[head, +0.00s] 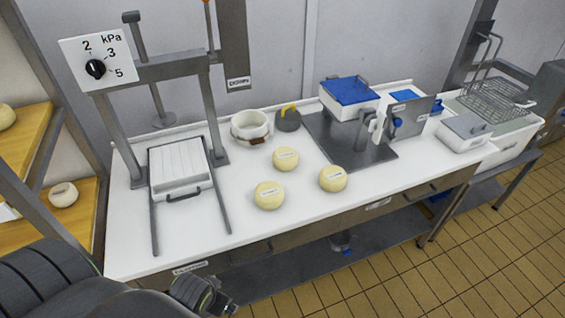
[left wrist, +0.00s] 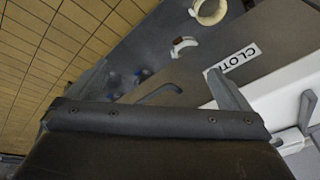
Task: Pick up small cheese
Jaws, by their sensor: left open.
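My left gripper (head: 208,298) is low in front of the worktop's front edge, away from the cheeses. In the left wrist view its two fingers (left wrist: 160,88) are spread with nothing between them. My right gripper is not in view.
A press frame with a white lidded box (head: 180,178) stands left on the worktop (head: 235,228). More cheeses (head: 63,194) sit on wooden shelves at left.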

